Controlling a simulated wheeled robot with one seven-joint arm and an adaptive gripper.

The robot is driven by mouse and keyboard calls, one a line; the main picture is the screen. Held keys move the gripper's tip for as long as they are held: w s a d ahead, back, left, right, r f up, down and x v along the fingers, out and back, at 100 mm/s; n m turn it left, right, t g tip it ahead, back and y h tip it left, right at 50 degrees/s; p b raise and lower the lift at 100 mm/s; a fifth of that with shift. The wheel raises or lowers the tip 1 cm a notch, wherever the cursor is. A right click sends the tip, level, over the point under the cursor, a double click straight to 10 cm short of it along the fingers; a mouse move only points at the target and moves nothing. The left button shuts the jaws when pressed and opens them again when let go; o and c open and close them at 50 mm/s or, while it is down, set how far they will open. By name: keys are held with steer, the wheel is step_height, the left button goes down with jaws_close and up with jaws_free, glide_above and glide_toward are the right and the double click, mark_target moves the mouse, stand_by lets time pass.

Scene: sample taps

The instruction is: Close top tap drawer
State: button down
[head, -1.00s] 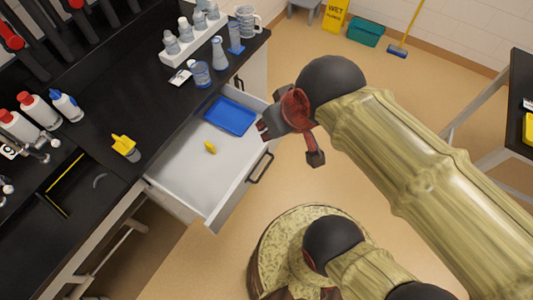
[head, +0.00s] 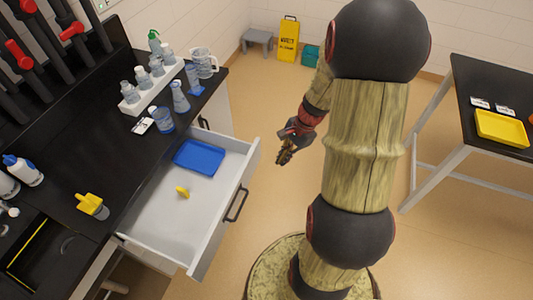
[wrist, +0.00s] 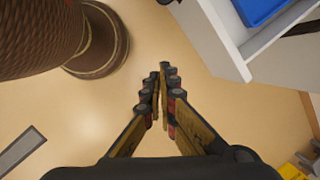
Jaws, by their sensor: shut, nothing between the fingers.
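The top drawer (head: 150,222) under the black counter is pulled out, with its dark bar handle (head: 236,205) on the front panel. A drawer corner (wrist: 243,60) shows at the upper right there, with part of the blue tray (wrist: 260,8).
The black counter (head: 100,150) carries bottles, flasks and a white rack (head: 150,95). A side table (head: 480,130) with a yellow tray (head: 502,129) stands at right. A grey stool (head: 257,40) and yellow sign (head: 288,40) are by the back wall. Floor beside the drawer is clear.

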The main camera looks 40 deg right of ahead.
mark_target(197, 128)
steer(key=w+d+f+m+t+h, duration=0.15)
steer(key=w+d+f+m, duration=0.25)
steer(key=w+d+m, duration=0.5)
steer(key=w+a+f+m+b, duration=0.2)
steer(key=w+a+f+b, duration=0.2)
steer(key=f, duration=0.5)
steer(key=shift+a+f+t, duration=0.15)
steer(key=shift+a+t, duration=0.2)
steer(key=shift+a, duration=0.65)
steer(key=shift+w+y, duration=0.15)
steer(key=shift+y, duration=0.1)
steer(key=w+a+p, duration=0.5)
steer(key=w, duration=0.4)
steer(key=w+a+p, duration=0.5)
steer(key=w+a, duration=0.1)
steer(key=w, duration=0.4)
steer(key=w+a+p, duration=0.5)
steer(key=w, duration=0.4)
steer(key=shift+w+a+p, duration=0.25)
steer(key=shift+p, duration=0.1)
steer(key=shift+w+a, duration=0.2)
steer(key=shift+w, duration=0.25)
